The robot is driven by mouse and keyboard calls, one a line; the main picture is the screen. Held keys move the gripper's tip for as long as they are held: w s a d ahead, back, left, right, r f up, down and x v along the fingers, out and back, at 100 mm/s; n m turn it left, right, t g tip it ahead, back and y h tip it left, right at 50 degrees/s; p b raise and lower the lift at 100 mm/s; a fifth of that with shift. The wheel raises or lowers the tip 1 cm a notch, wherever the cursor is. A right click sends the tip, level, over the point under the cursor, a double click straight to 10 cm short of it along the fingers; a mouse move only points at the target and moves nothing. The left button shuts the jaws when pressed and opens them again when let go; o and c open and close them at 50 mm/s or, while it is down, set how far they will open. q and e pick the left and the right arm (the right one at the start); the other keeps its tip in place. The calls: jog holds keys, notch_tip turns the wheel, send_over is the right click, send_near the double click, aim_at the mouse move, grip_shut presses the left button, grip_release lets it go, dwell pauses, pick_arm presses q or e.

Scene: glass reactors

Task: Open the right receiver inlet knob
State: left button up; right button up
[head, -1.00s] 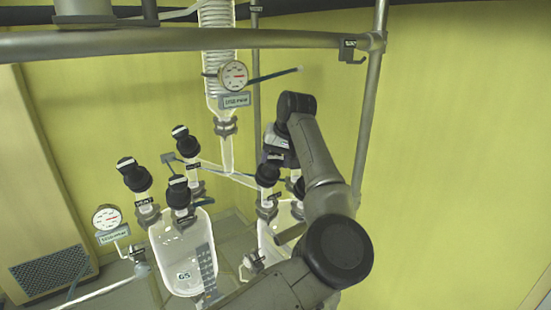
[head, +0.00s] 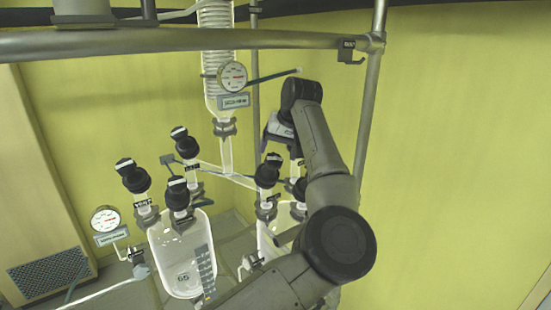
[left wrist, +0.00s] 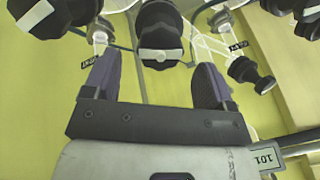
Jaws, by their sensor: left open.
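The right receiver (head: 268,238) is a clear glass vessel, partly hidden behind my left arm. A black knob with a white bar on its cap (head: 269,168) stands over its left side. Another dark knob (head: 300,187) is mostly hidden by my arm. I cannot read which is the inlet. My left gripper (head: 281,153) is open and empty, pointing down above these knobs. In the left wrist view, a white-barred black knob (left wrist: 160,38) lies beyond and between the two spread fingers (left wrist: 153,70), apart from both. My right gripper is not in view.
The left receiver (head: 182,255) carries several similar black knobs (head: 178,192). A glass column with a round gauge (head: 232,76) hangs at the centre, close left of my gripper. A metal frame post (head: 368,130) stands to the right. Another gauge (head: 105,218) is at far left.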

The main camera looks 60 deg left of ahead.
pick_arm(q)
jog(key=shift+v, duration=1.95)
